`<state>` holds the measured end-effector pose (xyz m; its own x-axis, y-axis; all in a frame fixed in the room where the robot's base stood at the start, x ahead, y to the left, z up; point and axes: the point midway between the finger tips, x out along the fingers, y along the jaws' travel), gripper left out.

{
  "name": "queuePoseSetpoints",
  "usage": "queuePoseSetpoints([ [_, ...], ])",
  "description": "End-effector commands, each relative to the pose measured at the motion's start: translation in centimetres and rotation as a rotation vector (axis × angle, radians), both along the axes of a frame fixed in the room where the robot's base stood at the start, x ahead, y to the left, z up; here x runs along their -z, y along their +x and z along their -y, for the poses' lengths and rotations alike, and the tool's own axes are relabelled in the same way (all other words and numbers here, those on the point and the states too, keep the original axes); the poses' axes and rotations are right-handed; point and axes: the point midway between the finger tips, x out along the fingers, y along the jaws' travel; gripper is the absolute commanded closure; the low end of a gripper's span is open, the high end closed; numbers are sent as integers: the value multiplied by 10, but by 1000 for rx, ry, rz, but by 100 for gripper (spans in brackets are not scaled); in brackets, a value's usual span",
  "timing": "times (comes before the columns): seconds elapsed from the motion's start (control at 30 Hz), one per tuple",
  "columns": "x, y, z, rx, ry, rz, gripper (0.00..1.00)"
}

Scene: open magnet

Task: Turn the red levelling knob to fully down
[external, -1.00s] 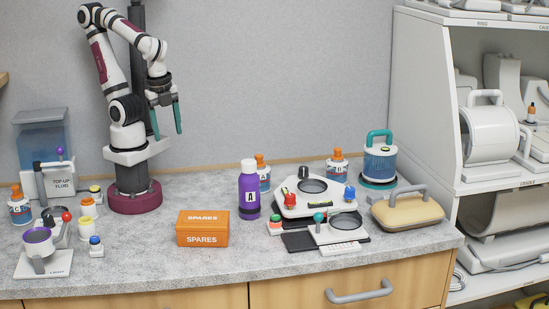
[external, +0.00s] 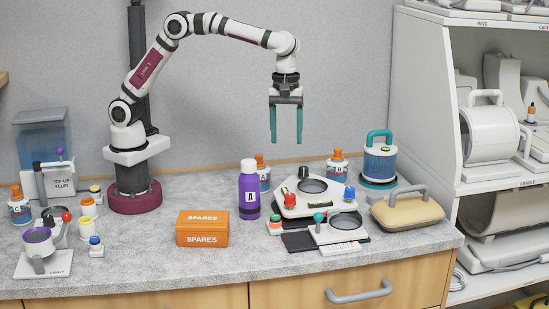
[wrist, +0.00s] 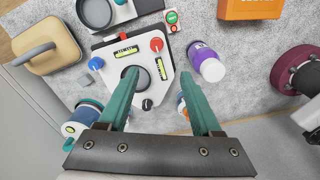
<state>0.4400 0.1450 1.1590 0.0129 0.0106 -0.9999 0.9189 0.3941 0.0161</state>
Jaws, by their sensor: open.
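The red levelling knob (external: 290,198) stands at the front left corner of the white three-cornered plate (external: 318,207) in the external view. In the wrist view the red knob (wrist: 156,44) has a pale marking on top and sits just beyond my fingertips. A blue knob (wrist: 96,63) and a black knob (wrist: 147,104) stand at the other corners. My gripper (external: 286,138) hangs fingers down, well above the plate and behind the red knob. In the wrist view my gripper (wrist: 160,75) is open and empty, its teal fingers wide apart.
A purple bottle (external: 249,190) stands close left of the plate. The orange spares box (external: 203,229) is farther left. A beige case with a handle (external: 406,210) and a blue canister (external: 379,162) are at right. A smaller stand (external: 337,228) sits in front.

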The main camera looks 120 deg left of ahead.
Motion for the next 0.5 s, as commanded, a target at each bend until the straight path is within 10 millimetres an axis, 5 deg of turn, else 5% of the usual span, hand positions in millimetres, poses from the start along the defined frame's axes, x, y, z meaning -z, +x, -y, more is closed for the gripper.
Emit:
queuePoseSetpoints([
  [0.17, 24, 7, -6, -77, -5, 1, 34],
  [0.5, 122, 8, -6, -71, -3, 2, 34],
])
